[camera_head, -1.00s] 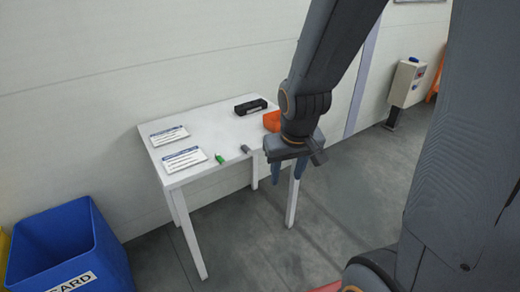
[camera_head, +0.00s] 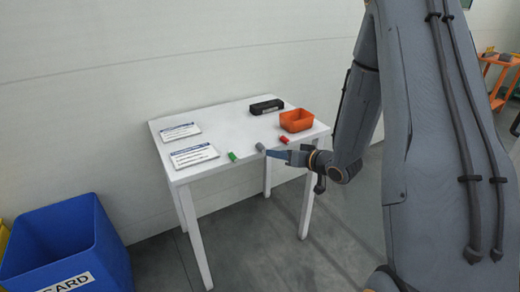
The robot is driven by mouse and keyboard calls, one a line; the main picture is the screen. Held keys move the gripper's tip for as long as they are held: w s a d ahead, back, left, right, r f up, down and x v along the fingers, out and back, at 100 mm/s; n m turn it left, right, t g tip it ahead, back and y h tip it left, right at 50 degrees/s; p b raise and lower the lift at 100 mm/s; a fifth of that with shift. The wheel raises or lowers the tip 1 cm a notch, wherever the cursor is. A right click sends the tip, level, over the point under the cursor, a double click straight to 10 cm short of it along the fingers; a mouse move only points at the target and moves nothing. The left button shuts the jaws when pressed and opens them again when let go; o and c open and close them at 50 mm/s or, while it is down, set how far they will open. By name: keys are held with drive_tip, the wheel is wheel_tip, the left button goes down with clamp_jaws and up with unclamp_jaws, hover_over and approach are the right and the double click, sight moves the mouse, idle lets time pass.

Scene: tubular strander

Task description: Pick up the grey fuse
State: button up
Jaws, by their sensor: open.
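The grey fuse (camera_head: 260,147) is a small grey cylinder lying near the front edge of the white table (camera_head: 227,118). A green fuse (camera_head: 232,157) lies to its left and a red fuse (camera_head: 283,140) to its right. My gripper (camera_head: 270,154) reaches in from the right at about table-top height, its fingers pointing left. The fingertips are just in front of and right of the grey fuse. Nothing shows between the fingers. I cannot tell whether they touch the fuse.
An orange bin (camera_head: 297,121) and a black box (camera_head: 266,106) stand at the back right of the table. Two printed cards, one of them the front card (camera_head: 194,155), lie on the left. A blue bin (camera_head: 68,247) stands on the floor at the left.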

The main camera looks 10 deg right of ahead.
sight(264, 150)
drive_tip(key=x, duration=0.4)
drive_tip(key=p+x, duration=0.1)
drive_tip(key=x, duration=0.1)
drive_tip(key=shift+a+r, duration=0.35)
drive_tip(key=c, duration=1)
